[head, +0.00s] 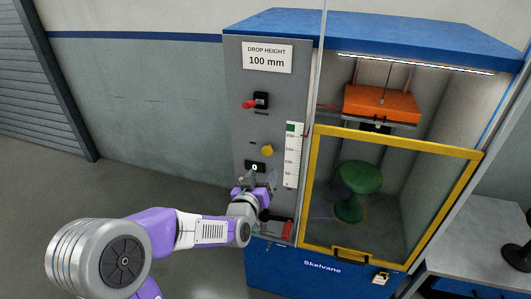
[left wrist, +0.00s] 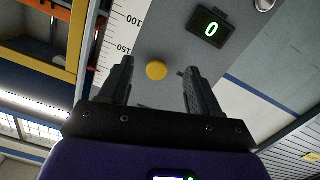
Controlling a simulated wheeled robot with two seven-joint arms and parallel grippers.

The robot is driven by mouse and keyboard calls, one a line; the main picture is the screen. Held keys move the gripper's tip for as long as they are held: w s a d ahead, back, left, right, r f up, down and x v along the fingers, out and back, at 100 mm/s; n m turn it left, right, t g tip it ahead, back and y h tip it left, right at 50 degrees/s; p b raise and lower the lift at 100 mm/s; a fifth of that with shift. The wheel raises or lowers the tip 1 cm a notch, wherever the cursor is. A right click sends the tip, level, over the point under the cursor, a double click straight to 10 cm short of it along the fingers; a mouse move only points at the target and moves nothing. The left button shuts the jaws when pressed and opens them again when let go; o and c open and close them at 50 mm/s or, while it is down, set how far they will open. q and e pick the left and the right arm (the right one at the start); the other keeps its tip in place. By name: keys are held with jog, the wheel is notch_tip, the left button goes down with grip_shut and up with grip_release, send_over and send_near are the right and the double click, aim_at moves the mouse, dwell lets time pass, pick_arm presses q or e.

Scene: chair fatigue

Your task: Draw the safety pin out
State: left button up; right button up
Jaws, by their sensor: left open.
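My left gripper (head: 256,182) is open and empty in front of the grey control panel (head: 242,130), just below the small counter display. In the left wrist view its two dark fingers (left wrist: 159,68) stand apart, with a round yellow knob (left wrist: 156,70) seen between their tips. That knob (head: 267,150) is above the gripper in the head view. A thin red piece (head: 328,106) sticks out at the left of the orange block (head: 382,103); I cannot tell for certain that it is the safety pin. My right gripper is out of view.
A red-handled lever (head: 251,104) is higher on the panel, and a red part (head: 287,230) is low on it. A white scale (head: 293,155) runs beside the yellow-framed guard door (head: 395,136). A green stool (head: 358,186) stands behind the door. Open floor lies left.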

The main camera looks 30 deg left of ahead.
aim_at(267, 152)
pick_arm(q)
jog(key=shift+t+y, duration=0.3)
jog(key=shift+y, duration=0.1)
jog(key=shift+w+a+r, duration=0.45)
jog(key=shift+w+r, duration=0.05)
jog(key=shift+w, duration=0.65)
jog(key=shift+w+a+r, duration=0.45)
jog(key=shift+w+r, duration=0.05)
jog(key=shift+w, duration=0.7)
jog(key=shift+w+a+r, duration=0.45)
jog(key=shift+w+r, duration=0.05)
jog(key=shift+w, duration=0.65)
grip_shut()
jog(key=shift+d, duration=0.1)
